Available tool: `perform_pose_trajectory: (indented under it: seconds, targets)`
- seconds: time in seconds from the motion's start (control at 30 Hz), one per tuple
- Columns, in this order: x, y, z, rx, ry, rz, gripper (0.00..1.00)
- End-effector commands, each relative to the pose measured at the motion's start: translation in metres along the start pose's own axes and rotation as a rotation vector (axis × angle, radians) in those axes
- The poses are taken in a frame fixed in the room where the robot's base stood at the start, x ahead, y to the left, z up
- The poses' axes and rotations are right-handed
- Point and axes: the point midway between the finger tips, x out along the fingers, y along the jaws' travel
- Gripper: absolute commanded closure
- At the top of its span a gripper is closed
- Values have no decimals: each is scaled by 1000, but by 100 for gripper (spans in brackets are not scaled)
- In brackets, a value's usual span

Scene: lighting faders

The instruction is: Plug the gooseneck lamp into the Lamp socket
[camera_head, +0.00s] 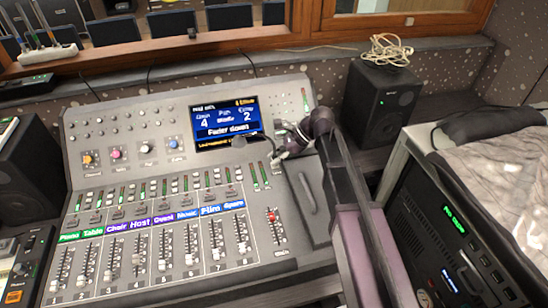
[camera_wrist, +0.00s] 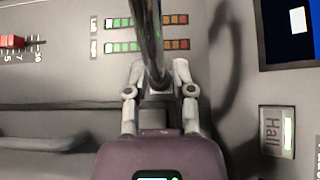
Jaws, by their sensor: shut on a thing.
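My gripper (camera_head: 279,154) is above the right part of the lighting console, just right of its display. In the wrist view its two fingers (camera_wrist: 157,78) are shut on the shiny metal neck of the gooseneck lamp (camera_wrist: 149,35), which runs up out of the picture. In the head view a small dark grey rounded end, seemingly the lamp (camera_head: 240,142), shows left of the gripper, in front of the display's lower edge. I cannot make out a socket marked Lamp in either view; the lamp's plug end is hidden.
The console (camera_head: 90,165) has a blue display (camera_head: 224,121), rows of faders and a red-capped fader (camera_head: 271,216). A speaker (camera_head: 380,105) and a rack (camera_head: 455,235) stand at the right.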

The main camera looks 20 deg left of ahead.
Motion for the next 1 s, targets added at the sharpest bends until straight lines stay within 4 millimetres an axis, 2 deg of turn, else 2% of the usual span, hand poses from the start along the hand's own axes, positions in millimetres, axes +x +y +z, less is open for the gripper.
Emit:
perform_pose_trajectory:
  seconds: [0.97, 1.0]
  targets:
    - [3, 2, -4, 1, 6, 4, 100]
    - [3, 2, -4, 0, 5, 4, 59]
